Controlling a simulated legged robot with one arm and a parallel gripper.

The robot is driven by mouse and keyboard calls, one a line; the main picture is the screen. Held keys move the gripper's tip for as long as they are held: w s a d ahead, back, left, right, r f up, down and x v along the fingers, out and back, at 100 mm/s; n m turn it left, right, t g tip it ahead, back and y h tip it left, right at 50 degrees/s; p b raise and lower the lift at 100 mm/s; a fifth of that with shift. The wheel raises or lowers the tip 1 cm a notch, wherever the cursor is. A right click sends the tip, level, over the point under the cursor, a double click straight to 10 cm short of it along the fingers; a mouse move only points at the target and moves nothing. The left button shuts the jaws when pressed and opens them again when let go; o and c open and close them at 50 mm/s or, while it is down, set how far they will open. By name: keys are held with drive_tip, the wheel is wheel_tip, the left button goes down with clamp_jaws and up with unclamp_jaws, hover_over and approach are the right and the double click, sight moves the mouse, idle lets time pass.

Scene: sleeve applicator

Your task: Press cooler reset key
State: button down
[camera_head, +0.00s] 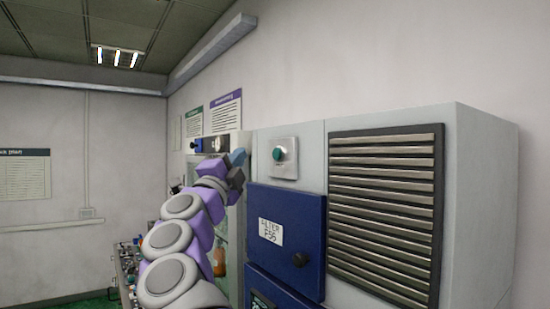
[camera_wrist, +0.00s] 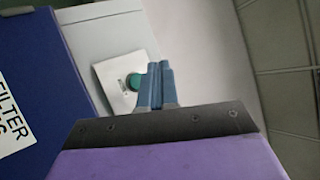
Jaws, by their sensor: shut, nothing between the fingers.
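A round green button (camera_head: 279,154) sits on a light square plate (camera_head: 291,168), high on the grey cabinet front. It looks like the reset key, though no label on it can be read. In the head view my gripper (camera_head: 238,157) is just left of the plate, at about the button's height. In the wrist view the shut blue-grey fingers (camera_wrist: 158,68) point toward the plate (camera_wrist: 112,82) and partly cover the right side of the green button (camera_wrist: 133,81). I cannot tell whether the fingertips touch it.
Below the plate is a blue door (camera_head: 284,232) with a "FILTER" label (camera_head: 270,231) and a dark round knob (camera_head: 300,259). A slatted vent (camera_head: 385,210) fills the cabinet front to the right. Several posters hang on the wall behind my arm.

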sight(277, 154)
drive_tip(key=w+d, duration=0.3)
drive_tip(key=d, duration=0.2)
drive_tip(key=shift+w+d, duration=0.15)
drive_tip(key=shift+w, duration=0.25)
idle(1.8)
drive_tip(key=shift+w+d, duration=0.15)
drive_tip(key=shift+d, duration=0.15)
drive_tip(key=shift+w+d, duration=0.25)
drive_tip(key=shift+d, duration=0.1)
idle(1.1)
drive_tip(key=shift+a, duration=0.1)
drive_tip(key=shift+s+a, duration=0.5)
drive_tip(key=shift+a, duration=0.05)
